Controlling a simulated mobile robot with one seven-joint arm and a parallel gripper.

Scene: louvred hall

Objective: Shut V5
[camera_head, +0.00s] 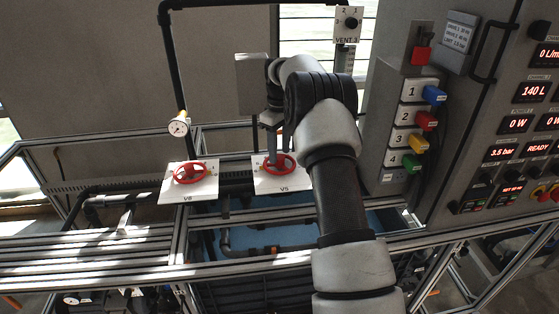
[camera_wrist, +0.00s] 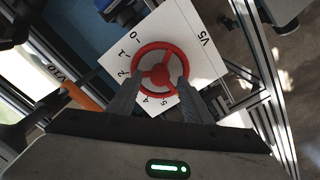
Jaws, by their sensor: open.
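The V5 valve is a red handwheel (camera_head: 280,166) on a white plate (camera_head: 296,186) marked V5, at the middle of the head view. In the wrist view its red wheel (camera_wrist: 164,46) shows a hub and spokes, and its plate (camera_wrist: 196,50) carries a numbered scale around it. My gripper (camera_head: 274,150) points down at the wheel from above. In the wrist view my gripper (camera_wrist: 160,82) is open, with one finger on each side of the hub, overlapping the wheel. I cannot tell whether the fingers touch it.
A second red handwheel (camera_head: 190,173) on its own white plate stands to the left. A pressure gauge (camera_head: 179,126) rises behind it. A control panel with coloured switches (camera_head: 426,121) stands at the right. An orange handle (camera_wrist: 84,96) lies near a V10 label.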

